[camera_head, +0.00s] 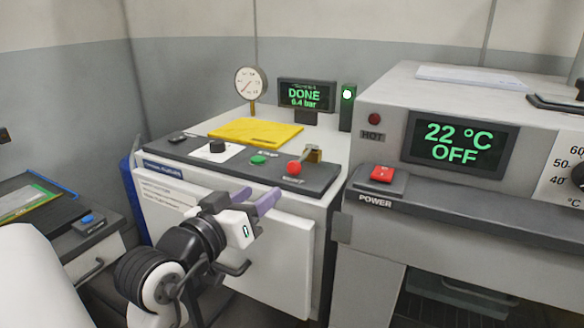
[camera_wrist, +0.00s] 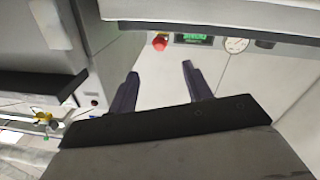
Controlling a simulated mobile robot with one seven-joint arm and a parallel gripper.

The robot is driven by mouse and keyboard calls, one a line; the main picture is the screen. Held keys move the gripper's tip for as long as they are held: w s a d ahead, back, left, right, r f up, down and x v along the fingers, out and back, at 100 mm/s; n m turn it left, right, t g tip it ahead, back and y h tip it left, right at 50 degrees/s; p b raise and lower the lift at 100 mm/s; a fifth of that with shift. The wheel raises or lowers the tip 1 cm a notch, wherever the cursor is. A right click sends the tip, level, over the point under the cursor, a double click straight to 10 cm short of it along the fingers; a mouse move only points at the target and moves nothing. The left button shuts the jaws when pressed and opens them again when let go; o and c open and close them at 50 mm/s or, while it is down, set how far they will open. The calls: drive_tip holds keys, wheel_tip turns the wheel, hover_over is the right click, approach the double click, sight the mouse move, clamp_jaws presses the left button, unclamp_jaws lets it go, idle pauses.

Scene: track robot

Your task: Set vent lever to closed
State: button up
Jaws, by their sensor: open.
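The vent lever appears to be the red ball-ended handle (camera_head: 294,168) beside a brass fitting (camera_head: 313,154), near the right end of the dark control panel (camera_head: 190,152) in the head view. A small label sits below the red ball, too small to read surely. My gripper (camera_head: 256,200) is open and empty, in front of the cabinet, lower and left of the red ball and apart from it. In the wrist view, my gripper (camera_wrist: 160,70) shows two spread dark fingers with nothing between them. I cannot surely make out the lever there.
A black knob (camera_head: 217,146) and green button (camera_head: 258,160) share the panel. Behind are a yellow plate (camera_head: 256,132), a gauge (camera_head: 250,84) and a display (camera_head: 306,95) reading DONE. The oven (camera_head: 385,110) with its red power switch (camera_head: 383,174) stands close right. A door handle juts near my gripper.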

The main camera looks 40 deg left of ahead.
sight(289, 170)
drive_tip(key=w+p, duration=0.1)
drive_tip(key=w, duration=0.2)
drive_tip(key=w+a, duration=0.1)
drive_tip(key=w, duration=0.3)
drive_tip(key=w+p, duration=0.1)
drive_tip(key=w, duration=0.2)
drive_tip(key=shift+w+a+p, duration=0.35)
clamp_jaws()
